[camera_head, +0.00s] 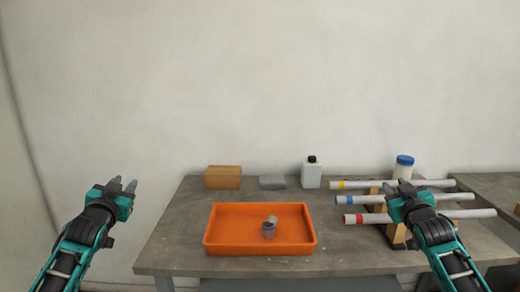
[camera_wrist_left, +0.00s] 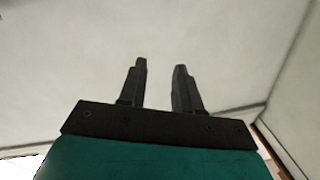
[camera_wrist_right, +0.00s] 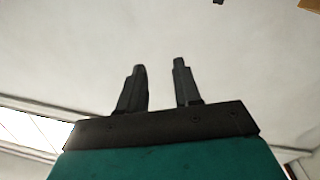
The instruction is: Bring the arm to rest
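My left gripper (camera_head: 122,186) is raised to the left of the table, clear of everything. In the left wrist view its two fingers (camera_wrist_left: 160,85) stand apart with nothing between them. My right gripper (camera_head: 396,188) shows in front of the white tubes at the right of the table. In the right wrist view its fingers (camera_wrist_right: 160,85) are apart and empty, with only pale wall behind them. The right arm hides part of the tubes and their wooden supports.
An orange tray (camera_head: 225,245) holds small grey cylindrical parts (camera_head: 269,230). White tubes with yellow (camera_head: 342,184), blue (camera_head: 346,200) and red (camera_head: 353,218) bands lie at right. A cardboard box (camera_head: 223,177), grey block (camera_head: 272,182), white bottle (camera_head: 311,175) and blue-lidded jar (camera_head: 403,168) stand behind.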

